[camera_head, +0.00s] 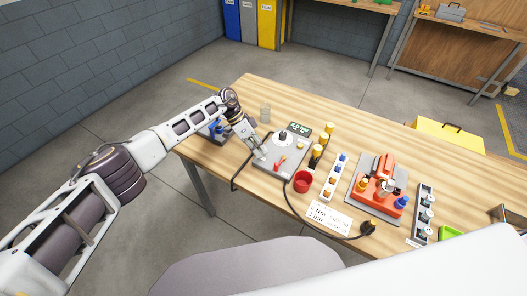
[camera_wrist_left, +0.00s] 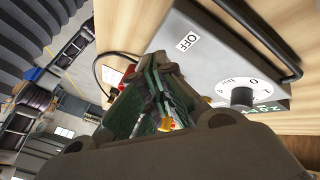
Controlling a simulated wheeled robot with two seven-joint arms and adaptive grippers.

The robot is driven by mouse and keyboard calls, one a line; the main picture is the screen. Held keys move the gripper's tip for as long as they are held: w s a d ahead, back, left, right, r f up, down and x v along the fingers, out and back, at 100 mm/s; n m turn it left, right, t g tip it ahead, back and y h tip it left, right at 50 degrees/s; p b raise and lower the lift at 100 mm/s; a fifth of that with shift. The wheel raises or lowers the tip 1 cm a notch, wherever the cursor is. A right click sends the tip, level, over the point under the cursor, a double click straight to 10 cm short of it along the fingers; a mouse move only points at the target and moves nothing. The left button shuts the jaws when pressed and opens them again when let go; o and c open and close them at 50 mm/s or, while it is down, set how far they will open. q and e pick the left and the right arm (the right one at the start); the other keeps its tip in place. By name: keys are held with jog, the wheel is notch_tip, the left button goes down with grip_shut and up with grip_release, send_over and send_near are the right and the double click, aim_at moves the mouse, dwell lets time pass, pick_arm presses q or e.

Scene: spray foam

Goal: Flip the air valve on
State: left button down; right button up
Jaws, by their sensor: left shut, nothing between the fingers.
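A grey control box (camera_head: 293,160) stands on the wooden table near its left end, with a red lever (camera_head: 279,161), a dark dial and a small green display (camera_head: 299,128) on it. My left gripper (camera_head: 262,154) is over the left part of the box, beside the red lever. Whether it touches the lever is hard to tell. In the left wrist view the gripper fingers (camera_wrist_left: 155,100) are shut and empty. They hide much of the box's near side. My right gripper is not in view.
A red cup (camera_head: 302,182) stands right of the box, with black-and-yellow pieces (camera_head: 316,154) behind it. A black hose (camera_head: 300,215) runs along the table's front. A red device (camera_head: 384,180) and a white sign (camera_head: 329,217) lie further right.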

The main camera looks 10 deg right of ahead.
pick_arm(q)
jog(key=w+a+r, duration=0.1)
jog(key=a+r, duration=0.4)
jog(key=r, duration=0.1)
jog(key=shift+r+b, duration=0.35)
jog(key=shift+b, duration=0.05)
jog(key=shift+d, duration=0.1)
dwell(0.3)
